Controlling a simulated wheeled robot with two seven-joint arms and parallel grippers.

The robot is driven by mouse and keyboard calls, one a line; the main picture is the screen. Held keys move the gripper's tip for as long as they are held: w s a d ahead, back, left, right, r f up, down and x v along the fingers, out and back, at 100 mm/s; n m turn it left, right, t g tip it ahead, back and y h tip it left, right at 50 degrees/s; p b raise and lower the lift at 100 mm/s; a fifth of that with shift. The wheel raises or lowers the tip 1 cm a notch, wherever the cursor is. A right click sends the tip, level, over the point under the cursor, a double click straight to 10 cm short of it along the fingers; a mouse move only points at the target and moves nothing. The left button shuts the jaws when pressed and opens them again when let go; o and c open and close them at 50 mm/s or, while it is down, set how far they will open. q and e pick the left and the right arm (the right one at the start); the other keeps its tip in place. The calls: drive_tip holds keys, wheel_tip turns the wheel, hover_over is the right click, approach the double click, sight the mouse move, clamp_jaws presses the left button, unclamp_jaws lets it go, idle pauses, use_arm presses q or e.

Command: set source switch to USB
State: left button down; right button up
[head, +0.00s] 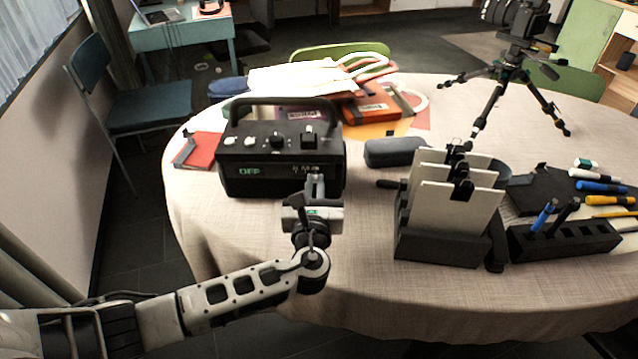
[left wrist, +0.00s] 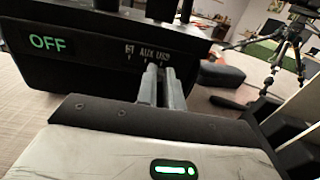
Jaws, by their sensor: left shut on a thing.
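The black radio-like box (head: 235,180) with a carry handle stands at the table's left side. Its front display (left wrist: 48,42) reads OFF in green. The source labels (left wrist: 147,53), which seem to read BT, AUX and USB, run along the front panel. My left gripper (head: 316,182) is at the right part of this front face. In the left wrist view its fingers (left wrist: 161,82) are close together just below the AUX and USB labels, shut on the source switch. The switch itself is hidden by the fingertips, so its exact position cannot be told. My right gripper is not in view.
Knobs (head: 277,141) and a raised block (head: 308,137) top the box. A dark case (head: 395,152) and a black rack with pale panels (head: 455,210) stand to the right. A tripod (head: 497,100) is behind. Tablecloth (head: 370,260) is clear in front.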

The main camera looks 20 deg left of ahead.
use_arm(q)
drive_tip(key=c, duration=1.5)
unclamp_jaws()
drive_tip(key=shift+d, duration=0.1)
drive_tip(key=v, duration=1.6)
